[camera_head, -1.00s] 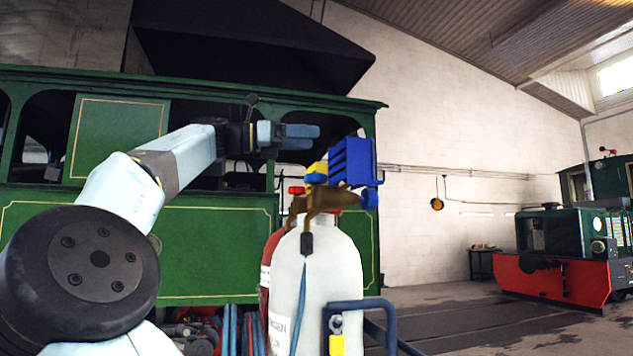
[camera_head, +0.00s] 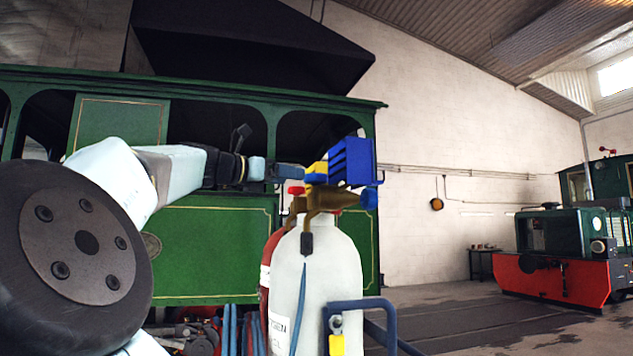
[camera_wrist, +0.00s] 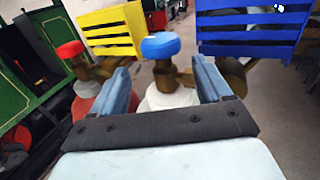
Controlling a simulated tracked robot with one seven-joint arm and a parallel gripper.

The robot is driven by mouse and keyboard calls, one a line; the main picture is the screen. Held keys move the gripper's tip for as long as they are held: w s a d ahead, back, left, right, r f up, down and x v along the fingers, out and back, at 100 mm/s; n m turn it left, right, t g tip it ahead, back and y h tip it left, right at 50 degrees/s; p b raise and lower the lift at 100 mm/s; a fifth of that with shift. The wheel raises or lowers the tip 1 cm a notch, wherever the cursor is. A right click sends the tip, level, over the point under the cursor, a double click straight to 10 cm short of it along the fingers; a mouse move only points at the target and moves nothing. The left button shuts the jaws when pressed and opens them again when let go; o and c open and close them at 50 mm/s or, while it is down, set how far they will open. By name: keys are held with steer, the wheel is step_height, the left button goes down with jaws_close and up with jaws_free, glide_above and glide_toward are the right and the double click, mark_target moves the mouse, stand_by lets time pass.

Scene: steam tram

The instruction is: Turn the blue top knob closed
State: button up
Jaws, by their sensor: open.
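The blue top knob (camera_wrist: 161,45) sits on a brass valve stem above the white cylinder (camera_head: 318,270). In the head view a little of the knob (camera_head: 315,178) shows below the yellow guard. My gripper (camera_wrist: 163,78) is open in the wrist view, with one finger to each side of the knob's line. The knob appears just beyond the fingertips, and I cannot tell whether they touch it. In the head view my gripper (camera_head: 298,172) points right, level with the valve top and close to it.
A yellow slatted block (camera_wrist: 112,30) is at the left in the wrist view. A red knob (camera_wrist: 70,49) tops the neighbouring red cylinder (camera_wrist: 88,105). A blue rail (camera_head: 357,304) stands in front.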

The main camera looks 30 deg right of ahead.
mark_target(316, 180)
steer(key=d, duration=0.6)
steer(key=w+d, duration=0.1)
steer(key=d, duration=0.3)
steer(key=shift+a, duration=0.1)
steer(key=c, duration=0.8)
